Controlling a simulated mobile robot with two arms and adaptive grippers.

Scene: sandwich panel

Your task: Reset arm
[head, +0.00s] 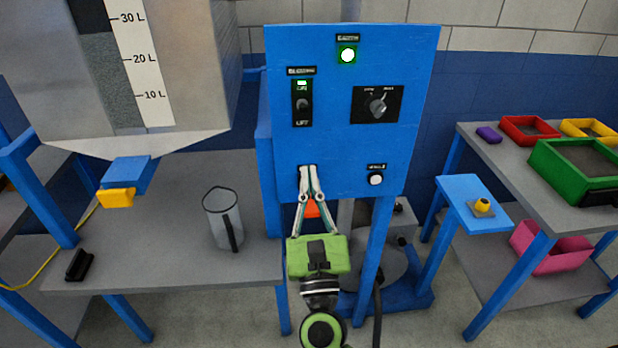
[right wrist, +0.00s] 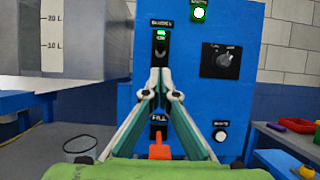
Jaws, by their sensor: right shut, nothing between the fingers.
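My right gripper (head: 309,168) is shut and empty, its fingertips together in front of the lower left part of the blue control panel (head: 335,150). In the right wrist view the shut fingertips (right wrist: 159,72) point at the panel below the upper switch. An orange control (head: 312,209) shows between the fingers, partly hidden; the wrist view shows it too (right wrist: 159,147). A toggle switch (head: 302,104) with a lit green mark sits upper left on the panel. A rotary knob (head: 378,106) is to its right. My left gripper is not in view.
A clear jug (head: 223,215) stands on the grey table (head: 170,270) at left, below the tank (head: 150,60) with a litre scale. A blue stand with a yellow button (head: 482,206) is right of the panel. Colored trays (head: 583,170) lie on the right table.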

